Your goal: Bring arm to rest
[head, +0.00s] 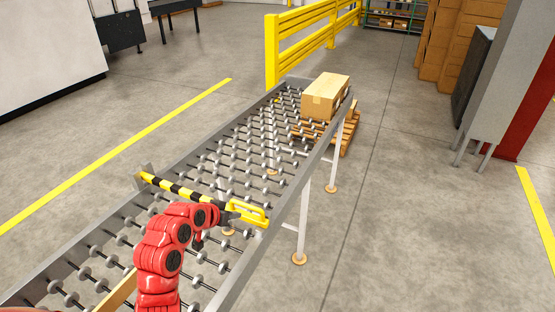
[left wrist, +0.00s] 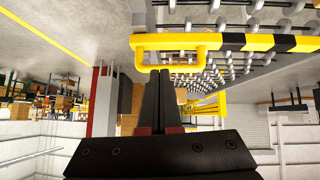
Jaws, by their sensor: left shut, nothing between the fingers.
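My left arm (head: 163,262) is red and reaches up from the bottom of the head view over the roller conveyor. My left gripper (left wrist: 160,82) is shut and empty in the left wrist view. Its black fingers point toward the yellow handle (left wrist: 165,48) and show no grip on it. In the head view the gripper is small and partly hidden by the wrist, close beside the handle (head: 250,212). The handle sits at the right end of a yellow-and-black striped bar (head: 180,189), which lies across the conveyor. My right gripper is in neither view.
The skate-wheel conveyor (head: 288,215) has grey side rails. A cardboard box (head: 325,96) stands at its far end, near a wooden pallet (head: 346,138). A yellow guard rail (head: 272,50) stands behind. Open floor lies on both sides. A grey cabinet (head: 500,85) stands at right.

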